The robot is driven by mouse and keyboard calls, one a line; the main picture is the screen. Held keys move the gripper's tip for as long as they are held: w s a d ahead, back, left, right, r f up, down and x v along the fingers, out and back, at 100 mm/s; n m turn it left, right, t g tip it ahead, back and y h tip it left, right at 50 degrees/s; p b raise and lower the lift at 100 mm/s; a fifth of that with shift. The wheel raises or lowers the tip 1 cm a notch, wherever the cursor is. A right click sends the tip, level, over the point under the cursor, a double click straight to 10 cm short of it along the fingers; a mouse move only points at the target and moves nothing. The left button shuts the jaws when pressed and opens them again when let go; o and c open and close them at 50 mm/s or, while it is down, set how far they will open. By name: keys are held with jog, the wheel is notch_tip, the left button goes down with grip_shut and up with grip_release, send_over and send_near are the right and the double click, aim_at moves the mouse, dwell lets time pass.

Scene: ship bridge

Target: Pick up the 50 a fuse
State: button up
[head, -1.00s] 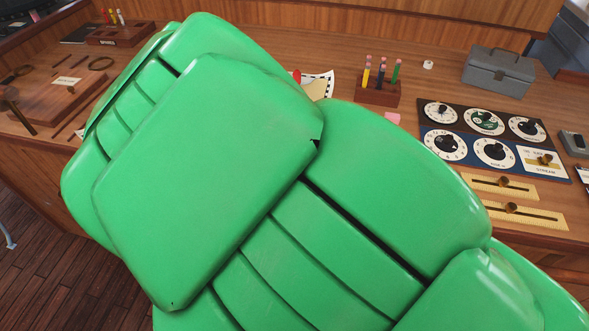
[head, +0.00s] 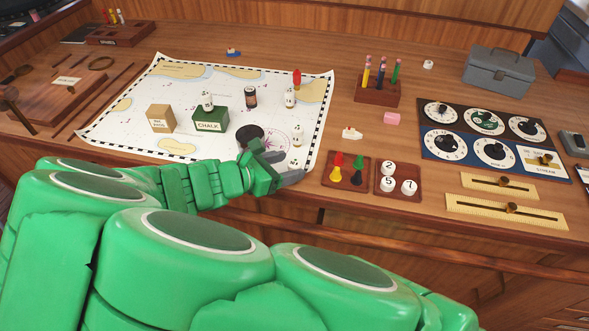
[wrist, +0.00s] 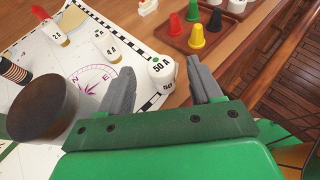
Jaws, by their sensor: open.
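The 50 A fuse (wrist: 162,72), a white cylinder with a black "50 A" label, stands near the chart's checkered border in the wrist view. My gripper (wrist: 158,66) is open, its two grey fingers on either side of the fuse's area. The fuse shows between the fingertips, nearer the left one; I cannot tell whether they touch. In the head view my gripper (head: 290,168) is low over the chart's front right edge, and the fuse's label cannot be read there.
The 4 A fuse (wrist: 111,46) and 2 A fuse (wrist: 56,36) stand left of my gripper. A dark round object (wrist: 42,105) is close by the left finger. A tray of coloured pawns (head: 348,171) and a numbered-piece tray (head: 398,182) lie right. A green chalk box (head: 210,122) stands on the chart.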

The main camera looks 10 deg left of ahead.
aim_at(290, 165)
jog(key=shift+x, duration=1.5)
jog(key=shift+d, duration=0.1)
jog(key=shift+c, duration=0.4)
jog(key=c, duration=1)
